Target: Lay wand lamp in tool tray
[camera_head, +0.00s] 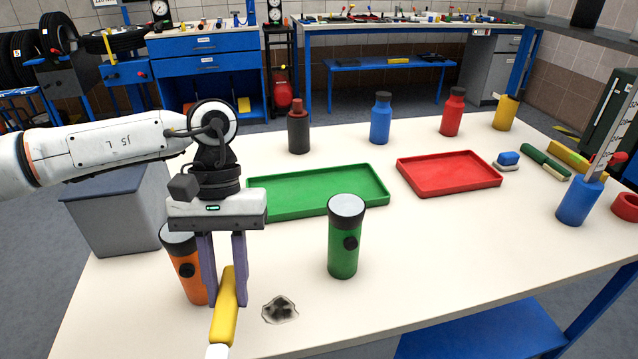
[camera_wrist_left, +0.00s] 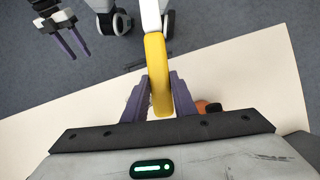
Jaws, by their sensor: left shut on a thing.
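A wand lamp with a yellow handle (camera_head: 224,308) and a white end runs off the bottom of the head view. My left gripper (camera_head: 226,300) points down and is shut on the yellow handle at the table's front edge. In the left wrist view, the yellow handle (camera_wrist_left: 157,70) sits between the purple fingers, its white end pointing away over the floor. A green tray (camera_head: 320,205) and a red tray (camera_head: 450,187) lie empty farther back on the table; I cannot tell which is the tool tray. My right gripper (camera_wrist_left: 72,42) hangs empty with its fingers apart, over the floor in the wrist view.
An orange torch (camera_head: 186,268) stands just left of my left gripper. A green torch (camera_head: 343,250) stands upright between it and the trays. Several bottles stand behind the trays. A grey bin (camera_head: 118,215) is at the left.

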